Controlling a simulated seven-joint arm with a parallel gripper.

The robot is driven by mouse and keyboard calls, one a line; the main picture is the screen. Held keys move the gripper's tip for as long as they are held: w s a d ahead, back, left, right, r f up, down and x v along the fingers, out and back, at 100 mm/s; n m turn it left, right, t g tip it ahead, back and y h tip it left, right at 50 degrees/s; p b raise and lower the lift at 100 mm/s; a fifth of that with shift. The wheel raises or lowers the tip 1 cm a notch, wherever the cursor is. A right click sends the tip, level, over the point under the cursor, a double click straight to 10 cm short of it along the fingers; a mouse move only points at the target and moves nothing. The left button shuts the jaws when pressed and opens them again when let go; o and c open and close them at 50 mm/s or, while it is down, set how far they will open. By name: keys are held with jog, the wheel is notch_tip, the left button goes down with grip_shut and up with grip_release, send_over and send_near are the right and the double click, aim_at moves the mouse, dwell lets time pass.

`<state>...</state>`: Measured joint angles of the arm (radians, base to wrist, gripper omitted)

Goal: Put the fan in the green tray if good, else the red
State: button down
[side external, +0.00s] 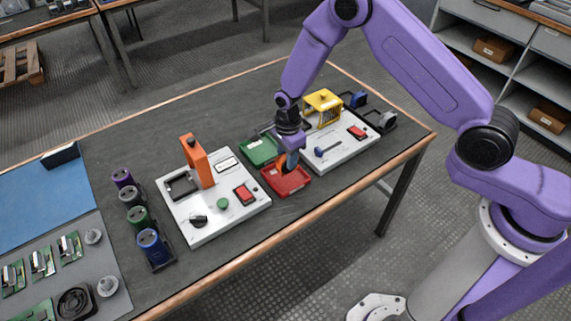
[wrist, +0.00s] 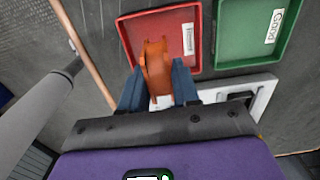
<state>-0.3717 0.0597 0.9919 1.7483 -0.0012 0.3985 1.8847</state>
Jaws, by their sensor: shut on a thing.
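My gripper (side external: 290,163) points down over the red tray (side external: 300,186). In the wrist view its two blue fingers (wrist: 157,80) are shut on an orange rounded part (wrist: 156,58), which may be the fan; its face is partly hidden. The part is over or inside the red tray, which also shows in the wrist view (wrist: 132,40); I cannot tell whether it touches the floor. The green tray (side external: 259,148) is beside the red one; its label reads "Good" in the wrist view (wrist: 235,55). I see nothing in its visible part.
A white test board (side external: 240,212) with an orange upright (side external: 196,158) stands left of the trays. Another white board (side external: 345,152) with a yellow cage (side external: 323,101) stands right. Several capacitors (side external: 140,218) and a black round fan-like part (side external: 74,304) are at the left.

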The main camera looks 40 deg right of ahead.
aim_at(285, 165)
jog(key=shift+w+f, duration=0.2)
jog(key=shift+f, duration=0.05)
jog(key=shift+w+a+f, duration=0.1)
jog(key=shift+f, duration=1.55)
jog(key=c, duration=0.8)
grip_release()
jog(key=shift+f, duration=0.15)
notch_tip(285, 165, up, 12)
jog(key=shift+r, duration=0.2)
